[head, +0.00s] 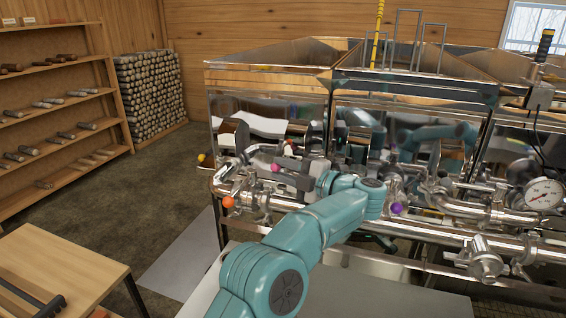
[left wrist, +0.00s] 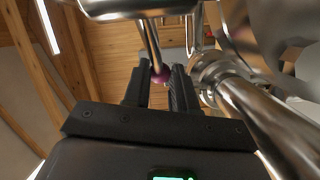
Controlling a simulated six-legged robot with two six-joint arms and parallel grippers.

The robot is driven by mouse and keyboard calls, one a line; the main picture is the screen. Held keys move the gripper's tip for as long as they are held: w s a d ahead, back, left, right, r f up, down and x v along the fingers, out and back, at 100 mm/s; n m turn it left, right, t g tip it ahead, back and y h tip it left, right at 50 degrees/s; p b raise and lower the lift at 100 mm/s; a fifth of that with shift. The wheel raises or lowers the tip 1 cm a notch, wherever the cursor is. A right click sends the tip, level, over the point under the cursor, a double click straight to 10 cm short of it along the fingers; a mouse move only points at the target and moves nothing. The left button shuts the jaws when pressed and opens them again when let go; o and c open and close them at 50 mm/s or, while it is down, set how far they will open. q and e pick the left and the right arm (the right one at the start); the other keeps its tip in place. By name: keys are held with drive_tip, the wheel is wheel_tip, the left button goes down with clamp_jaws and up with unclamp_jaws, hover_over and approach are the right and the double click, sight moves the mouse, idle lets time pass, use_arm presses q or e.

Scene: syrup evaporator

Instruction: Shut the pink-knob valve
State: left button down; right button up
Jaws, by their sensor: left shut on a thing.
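The pink knob (head: 275,168) shows at the tip of my left gripper (head: 281,174), in front of the steel evaporator. In the left wrist view the pink knob (left wrist: 160,75) sits on the end of a thin metal lever (left wrist: 151,40), between the two dark fingers of my left gripper (left wrist: 162,88). The left gripper is shut on the knob. The valve body behind it is largely hidden by the gripper and pipes in the head view. My right gripper is not in view.
An orange knob (head: 228,201), a yellow knob (head: 202,157) and a purple knob (head: 397,208) sit close by on the pipework. A pressure gauge (head: 544,195) is at the right. The evaporator (head: 268,80) stands behind. A wooden table (head: 65,262) is at the lower left.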

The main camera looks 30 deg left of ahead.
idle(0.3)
use_arm(q)
drive_tip(key=c, duration=0.9)
unclamp_jaws()
